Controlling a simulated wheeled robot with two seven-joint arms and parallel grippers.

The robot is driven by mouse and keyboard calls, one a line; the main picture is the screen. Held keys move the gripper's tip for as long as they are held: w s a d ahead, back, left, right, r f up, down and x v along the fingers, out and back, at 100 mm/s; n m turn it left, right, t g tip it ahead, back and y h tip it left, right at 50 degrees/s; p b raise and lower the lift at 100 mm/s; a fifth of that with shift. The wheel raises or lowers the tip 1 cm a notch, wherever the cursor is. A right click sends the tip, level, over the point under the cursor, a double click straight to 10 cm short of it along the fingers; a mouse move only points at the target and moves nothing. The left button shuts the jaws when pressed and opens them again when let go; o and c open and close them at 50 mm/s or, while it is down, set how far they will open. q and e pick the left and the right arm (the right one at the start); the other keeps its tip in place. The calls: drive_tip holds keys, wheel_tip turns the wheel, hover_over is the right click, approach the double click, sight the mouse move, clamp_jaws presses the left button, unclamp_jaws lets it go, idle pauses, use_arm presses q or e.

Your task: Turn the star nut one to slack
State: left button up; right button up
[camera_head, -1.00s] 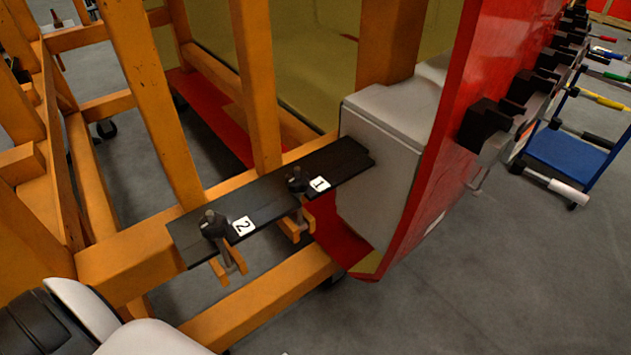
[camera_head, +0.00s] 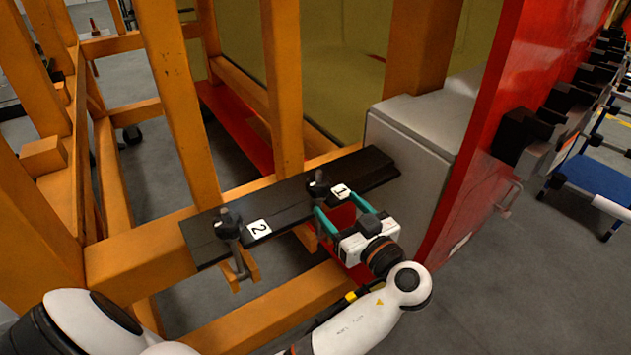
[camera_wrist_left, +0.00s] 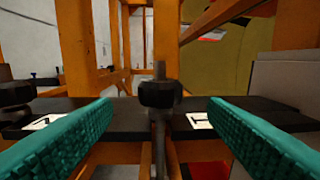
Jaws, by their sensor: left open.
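Star nut one is a black knob (camera_head: 319,184) on a bolt, on the black plate (camera_head: 285,204) beside the white "1" label (camera_head: 340,191). My left gripper (camera_head: 340,206) is open, with its teal fingers pointing at this nut from the front right. In the left wrist view the star nut (camera_wrist_left: 160,93) stands between the two spread fingers, farther off than their near parts; I see no contact. The bolt (camera_wrist_left: 159,145) hangs below it. A second star nut (camera_head: 228,222) sits by the "2" label (camera_head: 259,229) to the left. My right gripper is out of view.
Orange frame posts (camera_head: 182,100) rise behind the plate, and an orange beam (camera_head: 270,312) runs in front below it. A grey-white block (camera_head: 412,140) and a red panel (camera_head: 490,130) stand right of the plate. Grey floor is open at lower right.

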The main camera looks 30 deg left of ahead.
sight(315, 182)
use_arm(q)
drive_tip(key=p+x, duration=0.2)
drive_tip(key=x, duration=0.7)
drive_tip(key=shift+w+a+f, duration=0.1)
drive_tip(key=shift+w+a, duration=0.15)
drive_tip(key=shift+a, duration=0.2)
